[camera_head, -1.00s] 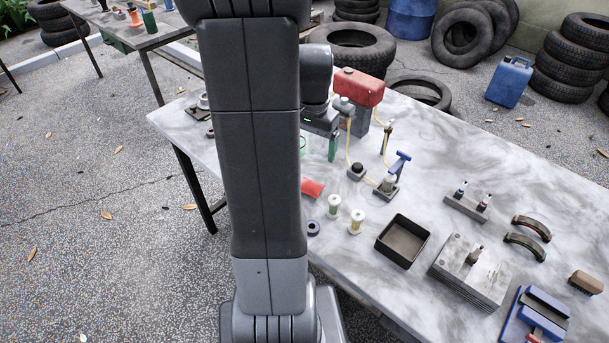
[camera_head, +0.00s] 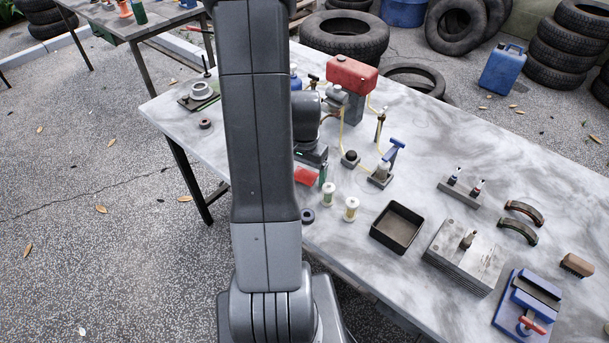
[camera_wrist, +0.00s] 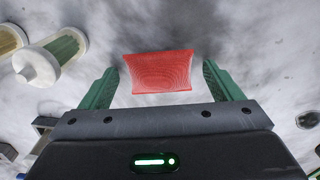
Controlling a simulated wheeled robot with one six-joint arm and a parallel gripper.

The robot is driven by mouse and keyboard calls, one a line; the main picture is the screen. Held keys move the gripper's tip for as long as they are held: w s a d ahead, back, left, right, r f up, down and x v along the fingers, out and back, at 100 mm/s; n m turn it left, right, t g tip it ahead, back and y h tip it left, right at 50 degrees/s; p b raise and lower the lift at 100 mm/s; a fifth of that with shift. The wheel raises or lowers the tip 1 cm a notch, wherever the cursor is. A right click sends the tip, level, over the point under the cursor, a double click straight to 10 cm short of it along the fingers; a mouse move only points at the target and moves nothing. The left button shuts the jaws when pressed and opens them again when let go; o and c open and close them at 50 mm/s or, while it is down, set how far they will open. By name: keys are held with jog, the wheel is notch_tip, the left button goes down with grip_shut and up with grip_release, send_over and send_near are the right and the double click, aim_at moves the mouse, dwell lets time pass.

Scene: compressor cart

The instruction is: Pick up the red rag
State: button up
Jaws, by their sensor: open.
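The red rag (camera_wrist: 158,72) lies flat on the marbled table in the wrist view, just ahead of and between the green fingers of my gripper (camera_wrist: 160,84). The fingers are apart, one on each side of the rag's near part, and nothing is held. In the head view the rag (camera_head: 305,176) shows as a small red patch beside my arm, partly hidden by it. One green finger of my gripper shows just right of the rag there. I cannot tell the exact height of the fingers above the table.
White-ended spools (camera_head: 351,209) stand close to the rag, and a dark ring (camera_head: 307,215) lies near the table edge. A black tray (camera_head: 398,228) is to the right. A red tank (camera_head: 352,75) with yellow tubing stands behind. Bare table (camera_head: 440,140) lies further right.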

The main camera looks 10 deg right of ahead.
aim_at(305, 172)
jog(key=c, duration=1)
jog(key=shift+r, duration=0.1)
jog(key=shift+c, duration=0.2)
notch_tip(305, 172, up, 10)
jog(key=o, duration=0.4)
jog(key=c, duration=0.3)
jog(key=shift+c, duration=0.2)
